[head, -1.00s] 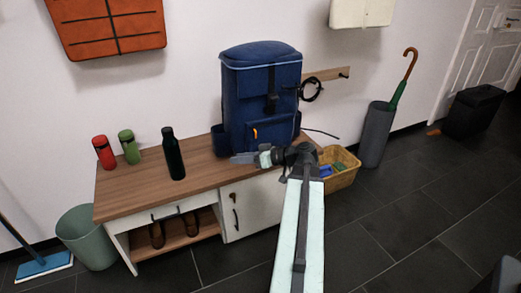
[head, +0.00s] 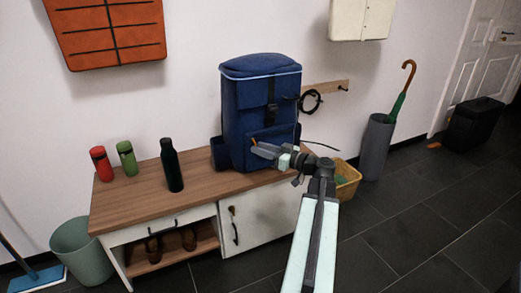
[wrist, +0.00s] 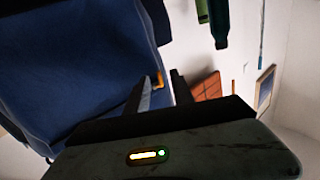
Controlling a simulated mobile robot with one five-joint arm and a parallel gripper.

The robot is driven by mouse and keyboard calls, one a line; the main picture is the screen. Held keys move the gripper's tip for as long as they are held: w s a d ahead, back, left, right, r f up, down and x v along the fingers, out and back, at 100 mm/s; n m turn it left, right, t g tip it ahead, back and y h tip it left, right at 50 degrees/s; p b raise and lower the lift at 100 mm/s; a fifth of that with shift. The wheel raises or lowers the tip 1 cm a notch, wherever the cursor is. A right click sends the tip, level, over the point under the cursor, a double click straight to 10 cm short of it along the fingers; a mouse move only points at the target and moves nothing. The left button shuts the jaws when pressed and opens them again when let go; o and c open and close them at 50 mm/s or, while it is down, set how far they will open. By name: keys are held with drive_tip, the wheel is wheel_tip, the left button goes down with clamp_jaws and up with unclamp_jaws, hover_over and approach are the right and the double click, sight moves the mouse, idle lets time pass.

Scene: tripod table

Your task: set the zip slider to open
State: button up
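A blue backpack (head: 262,95) stands upright on the wooden bench. The orange zip slider (head: 254,142) shows as a small spot on its front pocket, partly hidden by my gripper (head: 257,149), which reaches the pocket from the right. In the wrist view the backpack (wrist: 70,75) fills the left side. The orange slider (wrist: 159,79) appears between or just beyond the two fingertips of my gripper (wrist: 162,78). The fingers are apart with a gap between them. I cannot tell whether either finger touches the slider.
A dark bottle (head: 171,165), a green flask (head: 126,158) and a red flask (head: 101,163) stand on the bench (head: 210,184) left of the backpack. A wicker basket (head: 347,180) is at the right. A black cable (head: 310,101) hangs beside the backpack.

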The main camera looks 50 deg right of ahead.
clamp_jaws()
drive_tip(key=shift+w, duration=0.1)
idle(1.4)
